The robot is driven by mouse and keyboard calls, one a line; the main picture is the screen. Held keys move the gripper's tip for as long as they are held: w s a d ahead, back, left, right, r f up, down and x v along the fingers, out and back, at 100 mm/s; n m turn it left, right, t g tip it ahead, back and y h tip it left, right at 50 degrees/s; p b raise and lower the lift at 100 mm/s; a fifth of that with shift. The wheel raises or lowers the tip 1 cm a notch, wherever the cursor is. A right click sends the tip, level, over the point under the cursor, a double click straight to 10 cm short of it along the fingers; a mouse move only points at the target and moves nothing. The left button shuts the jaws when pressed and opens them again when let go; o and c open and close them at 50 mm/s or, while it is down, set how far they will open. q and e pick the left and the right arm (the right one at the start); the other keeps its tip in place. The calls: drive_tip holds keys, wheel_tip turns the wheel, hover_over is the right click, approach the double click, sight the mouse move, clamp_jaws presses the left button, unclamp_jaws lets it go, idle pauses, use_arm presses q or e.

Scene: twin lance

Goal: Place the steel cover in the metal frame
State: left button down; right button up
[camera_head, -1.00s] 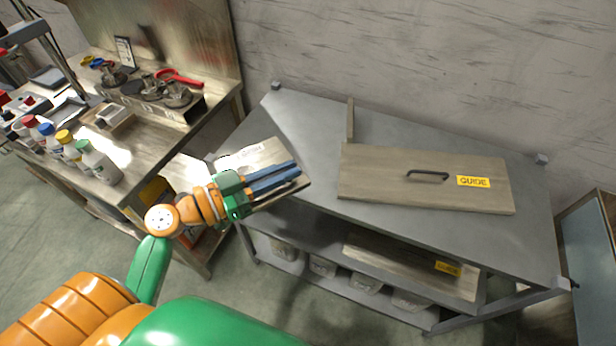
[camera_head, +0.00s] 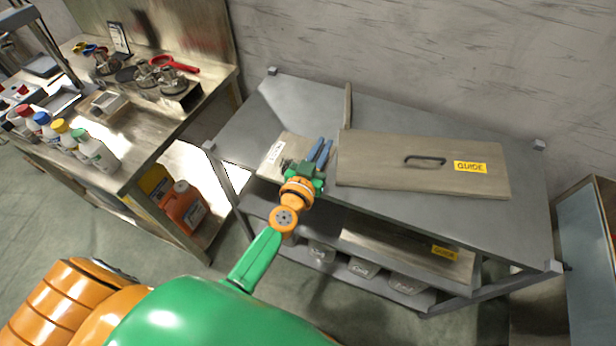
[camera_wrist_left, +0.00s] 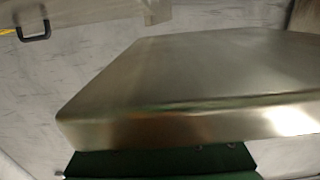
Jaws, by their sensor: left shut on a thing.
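The steel cover (camera_head: 290,143) is a flat brushed-metal plate with a white label. It lies at or just above the left front part of a grey metal frame table (camera_head: 245,125); I cannot tell whether it touches the top. My left gripper (camera_head: 319,151) is shut on it, its blue fingers pointing away from me, and partly hides the plate. In the left wrist view the cover (camera_wrist_left: 200,75) fills the middle, its folded front edge just above the green gripper body. My right gripper is not in view.
A panel with a black handle and yellow GUIDE label (camera_head: 425,175) lies on the tabletop's right, beside an upright metal strip (camera_head: 347,106). Another GUIDE panel (camera_head: 400,247) and bins are on the shelf below. A bench with bottles (camera_head: 95,150) stands left.

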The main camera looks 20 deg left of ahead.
use_arm(q)
wheel_tip(320, 180, down, 8)
drive_tip(key=b, duration=0.6)
drive_tip(key=shift+f, duration=0.1)
drive_tip(key=shift+r, duration=0.3)
drive_tip(key=shift+f, duration=0.15)
drive_tip(key=c, duration=0.9)
unclamp_jaws()
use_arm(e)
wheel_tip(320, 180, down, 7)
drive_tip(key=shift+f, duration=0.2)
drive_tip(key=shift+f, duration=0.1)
